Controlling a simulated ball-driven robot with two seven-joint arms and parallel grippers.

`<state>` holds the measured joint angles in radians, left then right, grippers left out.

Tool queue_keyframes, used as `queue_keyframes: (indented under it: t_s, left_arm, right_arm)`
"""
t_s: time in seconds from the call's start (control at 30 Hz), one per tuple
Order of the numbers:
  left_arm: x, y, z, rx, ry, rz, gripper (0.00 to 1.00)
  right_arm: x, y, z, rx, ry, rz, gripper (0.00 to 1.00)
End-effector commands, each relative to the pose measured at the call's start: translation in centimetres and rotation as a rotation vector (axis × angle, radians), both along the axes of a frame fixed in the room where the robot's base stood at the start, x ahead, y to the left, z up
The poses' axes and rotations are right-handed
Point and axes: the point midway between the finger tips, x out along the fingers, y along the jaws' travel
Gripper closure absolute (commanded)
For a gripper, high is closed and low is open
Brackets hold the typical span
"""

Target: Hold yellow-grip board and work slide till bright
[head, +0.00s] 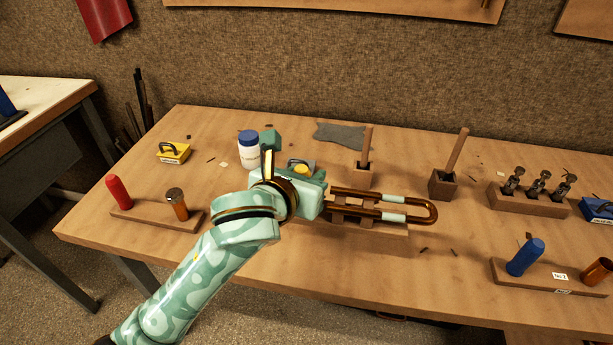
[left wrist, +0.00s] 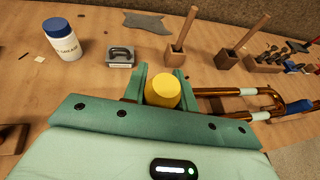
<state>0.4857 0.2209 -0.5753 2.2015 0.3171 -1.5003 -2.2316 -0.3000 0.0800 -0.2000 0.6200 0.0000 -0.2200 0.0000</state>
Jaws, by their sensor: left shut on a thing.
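The yellow grip (left wrist: 162,92) stands between the fingers of my left gripper (left wrist: 162,88), which is shut on it. In the head view my left gripper (head: 304,178) hides most of the grip and the left end of its wooden board (head: 385,230). The slide (head: 432,212), a brown, tarnished-looking U-shaped tube with pale sleeves, lies on wooden supports on this board, its bend to the right. It also shows in the left wrist view (left wrist: 278,102). My right gripper is not in view.
Behind stand a white bottle with blue cap (head: 249,150), a grey handled block (left wrist: 120,57), a grey cloth (head: 341,134) and two wooden holders with sticks (head: 443,184). A red-grip board (head: 150,218) is left, a blue-grip board (head: 540,280) right. A yellow handled block (head: 173,153) sits far left.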

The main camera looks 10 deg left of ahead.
Motion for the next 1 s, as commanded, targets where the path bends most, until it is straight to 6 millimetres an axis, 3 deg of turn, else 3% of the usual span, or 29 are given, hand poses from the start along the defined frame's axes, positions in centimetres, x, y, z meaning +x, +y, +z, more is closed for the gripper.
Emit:
queue_keyframes:
  t_s: [1.0]
  left_arm:
    - [0.0, 0.0, -5.8, 0.000, 0.000, 0.001, 1.00]
  right_arm:
    - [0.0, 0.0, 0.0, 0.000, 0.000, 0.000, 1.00]
